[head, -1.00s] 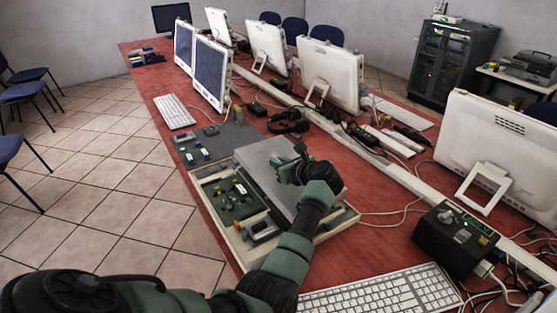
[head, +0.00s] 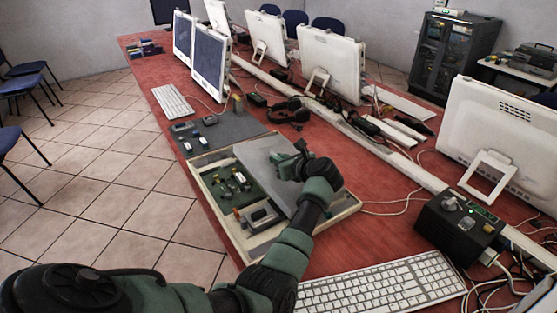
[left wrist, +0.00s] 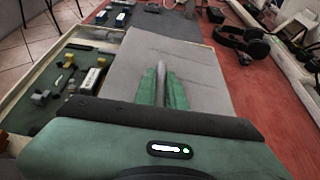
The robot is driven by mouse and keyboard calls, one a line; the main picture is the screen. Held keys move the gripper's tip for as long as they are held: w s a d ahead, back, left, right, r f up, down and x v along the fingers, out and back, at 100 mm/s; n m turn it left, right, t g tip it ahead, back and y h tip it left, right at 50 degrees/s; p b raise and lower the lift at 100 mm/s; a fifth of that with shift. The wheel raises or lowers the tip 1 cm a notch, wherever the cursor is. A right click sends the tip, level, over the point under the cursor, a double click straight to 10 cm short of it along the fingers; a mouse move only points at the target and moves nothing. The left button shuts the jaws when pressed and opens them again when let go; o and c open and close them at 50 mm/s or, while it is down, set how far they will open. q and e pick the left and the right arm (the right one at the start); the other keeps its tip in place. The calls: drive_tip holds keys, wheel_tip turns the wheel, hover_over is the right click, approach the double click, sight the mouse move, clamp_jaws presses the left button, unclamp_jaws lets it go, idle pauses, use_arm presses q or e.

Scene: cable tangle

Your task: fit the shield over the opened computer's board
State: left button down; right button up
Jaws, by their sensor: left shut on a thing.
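The shield (head: 262,157) is a flat grey metal plate with a raised ridge. It covers the right part of the opened computer (head: 347,212), a shallow cream case on the red table. The green board (head: 222,186) with its small parts lies bare on the left side. My left gripper (head: 291,166) is shut on the shield's ridge; in the left wrist view, the fingers (left wrist: 163,88) pinch it above the plate (left wrist: 195,60). I cannot tell whether the plate touches the case. The board's right part is hidden under the shield. My right gripper is not in view.
A dark grey mat (head: 222,132) with small parts lies behind the case. Headphones (head: 288,117) lie behind and right. A white keyboard (head: 385,283) is in front, and a black box with knobs (head: 458,228) stands at right. Bare red table lies right of the case.

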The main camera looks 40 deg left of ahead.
use_arm(q)
drive_tip(key=shift+w+f+b, duration=0.2)
drive_tip(key=shift+f+b, duration=0.1)
drive_tip(key=shift+b, duration=0.3)
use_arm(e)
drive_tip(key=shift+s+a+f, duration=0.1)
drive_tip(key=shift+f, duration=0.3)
